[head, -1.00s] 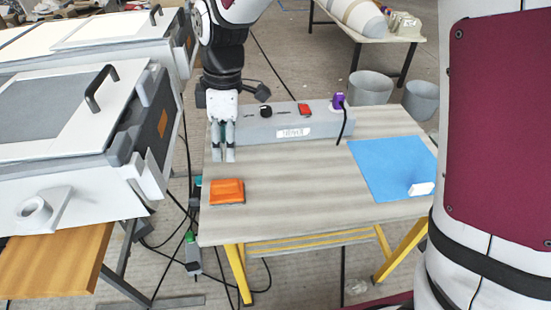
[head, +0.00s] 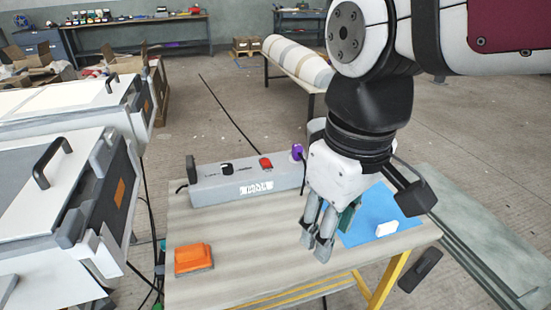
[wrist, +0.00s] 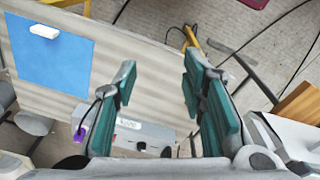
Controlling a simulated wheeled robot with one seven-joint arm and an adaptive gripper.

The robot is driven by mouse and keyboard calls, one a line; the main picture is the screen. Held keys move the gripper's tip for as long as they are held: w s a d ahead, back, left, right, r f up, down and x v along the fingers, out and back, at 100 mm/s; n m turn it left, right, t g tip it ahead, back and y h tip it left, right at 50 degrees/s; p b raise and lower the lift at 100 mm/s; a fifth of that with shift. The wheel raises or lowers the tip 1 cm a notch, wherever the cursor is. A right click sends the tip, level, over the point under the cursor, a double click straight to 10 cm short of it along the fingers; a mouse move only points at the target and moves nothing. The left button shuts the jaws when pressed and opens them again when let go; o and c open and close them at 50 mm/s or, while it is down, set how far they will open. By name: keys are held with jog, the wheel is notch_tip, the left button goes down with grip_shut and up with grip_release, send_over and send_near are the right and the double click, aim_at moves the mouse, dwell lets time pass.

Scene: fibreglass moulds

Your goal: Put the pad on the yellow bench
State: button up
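The bench (head: 250,238) has a pale wooden top and yellow legs; its top also shows in the wrist view (wrist: 140,60). My gripper (head: 316,242) is over the right half of the bench, left of the blue sheet and well right of the orange block. In the wrist view its teal-lined fingers (wrist: 158,75) are apart and empty.
A grey box (head: 225,190) with a red switch and a purple plug stands along the bench's back edge. White moulds (head: 60,215) with black handles stand close on the left. Cables hang between them and the bench. The bench's middle is clear.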

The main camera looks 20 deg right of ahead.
jog(key=s+d+f+m, duration=0.1)
jog(key=s+d+m, duration=0.1)
jog(key=s+m, duration=0.2)
jog(key=s, duration=0.3)
jog(key=shift+s+d+f, duration=0.2)
jog(key=shift+d+f, duration=0.05)
jog(key=shift+f, duration=0.05)
notch_tip(320, 180, up, 19)
jog(key=t+p, duration=0.3)
jog(key=p, duration=1.4)
jog(key=shift+f, duration=0.2)
